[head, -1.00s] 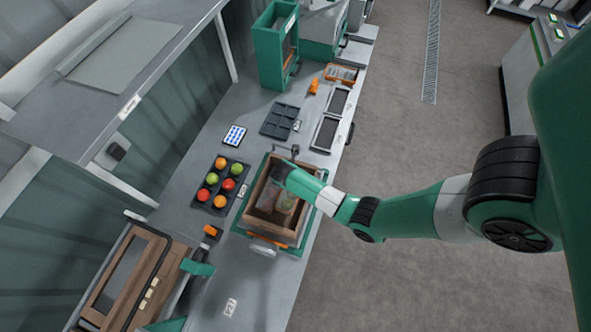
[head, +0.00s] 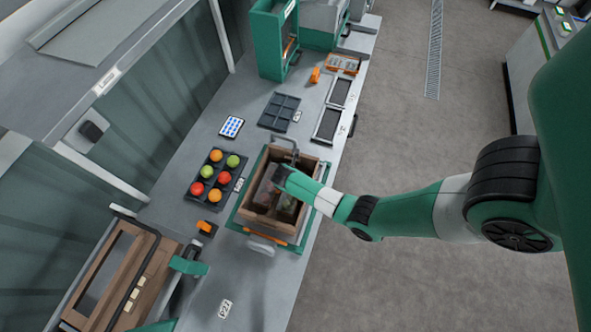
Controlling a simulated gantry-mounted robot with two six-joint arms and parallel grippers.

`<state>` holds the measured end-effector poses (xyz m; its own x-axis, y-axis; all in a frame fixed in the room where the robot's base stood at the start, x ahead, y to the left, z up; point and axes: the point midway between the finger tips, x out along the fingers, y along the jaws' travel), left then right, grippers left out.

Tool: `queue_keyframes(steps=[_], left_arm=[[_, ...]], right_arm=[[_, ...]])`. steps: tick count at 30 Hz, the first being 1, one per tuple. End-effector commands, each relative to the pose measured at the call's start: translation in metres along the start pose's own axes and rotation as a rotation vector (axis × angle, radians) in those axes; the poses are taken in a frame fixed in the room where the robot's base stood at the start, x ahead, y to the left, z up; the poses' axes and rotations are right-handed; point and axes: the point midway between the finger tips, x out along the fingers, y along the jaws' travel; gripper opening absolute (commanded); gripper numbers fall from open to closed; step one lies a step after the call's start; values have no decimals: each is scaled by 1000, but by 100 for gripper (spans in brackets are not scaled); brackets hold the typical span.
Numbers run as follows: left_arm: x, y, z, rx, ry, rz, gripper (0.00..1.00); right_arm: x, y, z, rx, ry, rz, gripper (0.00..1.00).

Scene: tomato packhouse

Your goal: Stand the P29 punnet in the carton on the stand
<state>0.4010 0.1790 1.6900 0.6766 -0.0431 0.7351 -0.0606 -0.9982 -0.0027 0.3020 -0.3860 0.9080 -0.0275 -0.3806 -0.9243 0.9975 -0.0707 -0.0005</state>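The open brown carton (head: 311,166) sits tilted on the green-edged stand (head: 239,224) on the bench. Clear punnets (head: 264,190) show dimly inside it. Their number and any P29 label cannot be read. My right gripper (head: 278,184) reaches in from the right, over the carton's mouth, at the punnets. My own wrist hides most of its fingers, so I cannot see whether it is open or holds a punnet.
A dark tray (head: 190,191) of red, green and orange tomatoes is left of the stand. An empty dark tray (head: 279,111) and a blue-dotted card (head: 231,127) lie behind. A wooden case (head: 145,280) is at lower left.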

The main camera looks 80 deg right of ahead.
Motion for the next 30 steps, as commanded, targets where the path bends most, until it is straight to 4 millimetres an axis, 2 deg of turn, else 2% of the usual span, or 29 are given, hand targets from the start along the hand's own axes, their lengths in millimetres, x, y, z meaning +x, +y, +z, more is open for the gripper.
queue_keyframes(steps=[5, 6, 10, 15, 17, 30], left_arm=[[0, 0, 0, 0, 0, 0, 50], [0, 0, 0, 0, 0, 0, 50], [0, 0, 0, 0, 0, 0, 50], [0, 0, 0, 0, 0, 0, 50], [0, 0, 0, 0, 0, 0, 50], [1, 0, 0, 0, 0, 0, 50]], right_arm=[[0, 0, 0, 0, 0, 1, 21], [0, 0, 0, 0, 0, 1, 76], [-1, 0, 0, 0, 0, 1, 99], [0, 0, 0, 0, 0, 0, 100], [0, 0, 0, 0, 0, 0, 89], [-1, 0, 0, 0, 0, 0, 89]])
